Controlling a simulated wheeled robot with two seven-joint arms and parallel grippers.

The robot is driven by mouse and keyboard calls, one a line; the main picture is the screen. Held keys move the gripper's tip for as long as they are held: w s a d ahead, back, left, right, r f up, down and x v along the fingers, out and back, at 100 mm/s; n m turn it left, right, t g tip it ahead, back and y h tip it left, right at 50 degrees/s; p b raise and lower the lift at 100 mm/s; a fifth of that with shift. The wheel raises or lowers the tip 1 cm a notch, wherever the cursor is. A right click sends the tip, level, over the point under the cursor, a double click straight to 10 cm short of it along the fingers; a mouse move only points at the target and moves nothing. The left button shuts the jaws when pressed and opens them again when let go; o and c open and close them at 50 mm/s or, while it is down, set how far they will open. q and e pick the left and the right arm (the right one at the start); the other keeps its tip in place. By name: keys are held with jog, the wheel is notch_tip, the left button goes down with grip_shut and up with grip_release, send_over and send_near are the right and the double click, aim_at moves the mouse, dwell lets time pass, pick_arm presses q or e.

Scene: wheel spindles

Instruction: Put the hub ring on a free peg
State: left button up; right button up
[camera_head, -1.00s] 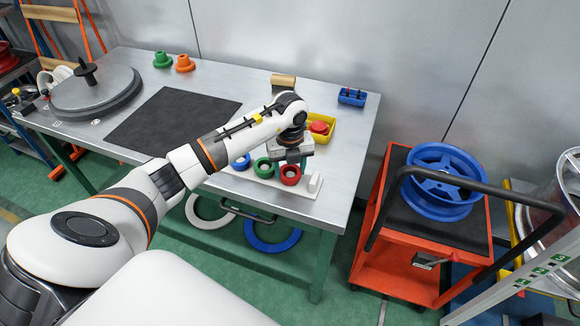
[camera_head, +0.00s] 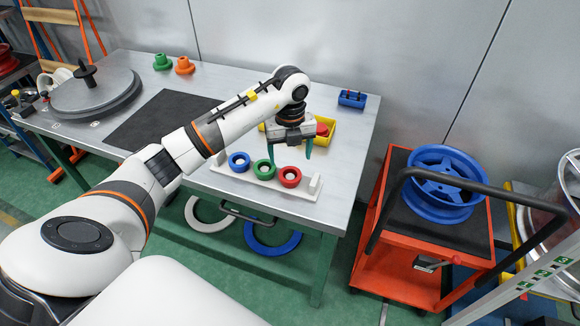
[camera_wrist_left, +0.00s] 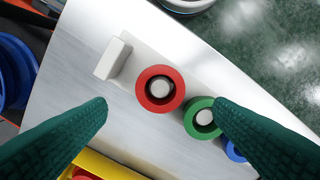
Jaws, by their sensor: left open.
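A white board (camera_head: 272,190) on the table's front right carries a blue ring (camera_head: 239,162), a green ring (camera_head: 264,169) and a red ring (camera_head: 290,177) in a row. In the left wrist view the red ring (camera_wrist_left: 160,88) and the green ring (camera_wrist_left: 203,117) lie flat, each around a pale peg; the blue ring (camera_wrist_left: 234,151) is partly hidden by a finger. My left gripper (camera_head: 292,156) is open and empty, above and just behind the red and green rings. I cannot make out a bare peg. My right gripper is not in view.
A yellow bin (camera_head: 327,139) with a red part stands behind the gripper. A white upright block (camera_head: 315,184) is at the board's right end. A blue holder (camera_head: 352,98) stands at the back right. An orange cart (camera_head: 398,243) with a blue wheel (camera_head: 442,183) is to the right.

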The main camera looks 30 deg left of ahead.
pick_arm(q)
notch_tip(320, 180, up, 6)
jog(key=shift+f, duration=0.15)
dwell(0.5)
